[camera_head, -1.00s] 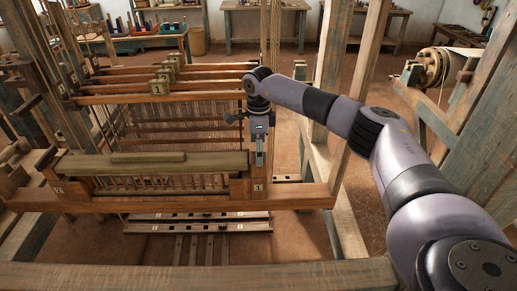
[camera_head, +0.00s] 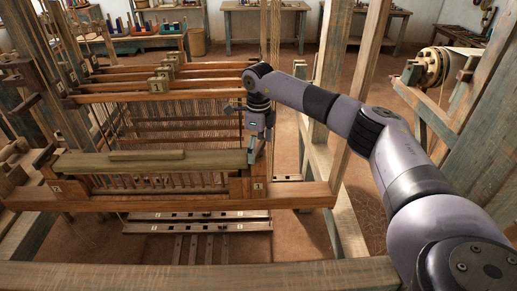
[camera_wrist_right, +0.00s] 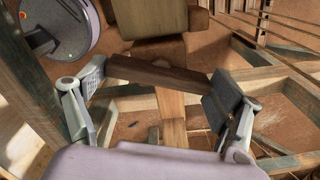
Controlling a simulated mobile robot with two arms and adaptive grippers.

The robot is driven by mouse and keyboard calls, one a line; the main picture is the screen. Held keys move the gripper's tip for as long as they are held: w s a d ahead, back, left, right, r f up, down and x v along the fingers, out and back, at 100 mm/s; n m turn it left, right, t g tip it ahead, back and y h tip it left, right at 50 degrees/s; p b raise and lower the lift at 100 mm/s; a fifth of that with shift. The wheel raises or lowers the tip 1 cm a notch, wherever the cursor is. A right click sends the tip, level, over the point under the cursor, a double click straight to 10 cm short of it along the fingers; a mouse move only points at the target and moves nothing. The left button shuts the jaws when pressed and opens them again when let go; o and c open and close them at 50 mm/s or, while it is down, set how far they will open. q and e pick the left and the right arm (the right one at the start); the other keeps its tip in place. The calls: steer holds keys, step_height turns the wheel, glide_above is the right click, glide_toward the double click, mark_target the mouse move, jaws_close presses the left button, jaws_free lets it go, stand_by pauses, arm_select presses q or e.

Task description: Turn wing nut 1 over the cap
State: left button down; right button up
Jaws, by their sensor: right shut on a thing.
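My right gripper (camera_head: 253,150) reaches down to the right end of the loom's front beam, above the post marked 1 (camera_head: 258,188). In the right wrist view its fingers (camera_wrist_right: 160,77) stand apart, shut on the two ends of a dark brown wooden bar, which looks like wing nut 1 (camera_wrist_right: 158,75). The bar lies slightly aslant, over a paler wooden piece (camera_wrist_right: 172,104). The long greenish wooden cap (camera_head: 200,163) lies along the front beam, its right end beside the gripper. The wing nut is mostly hidden in the head view. My left gripper is not in view.
The post marked 2 (camera_head: 57,187) stands at the beam's left end. Behind the cap are the warp threads and several crossbars, one with a block marked 1 (camera_head: 156,85). A tall frame upright (camera_head: 335,75) stands close to my right arm.

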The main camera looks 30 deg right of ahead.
mark_target(258, 147)
steer(key=m+b, duration=0.1)
steer(key=m, duration=0.8)
steer(key=shift+m, duration=2.1)
steer(key=shift+m+b, duration=0.3)
steer(key=o, duration=1)
step_height(258, 147, up, 12)
steer(key=shift+r, duration=0.1)
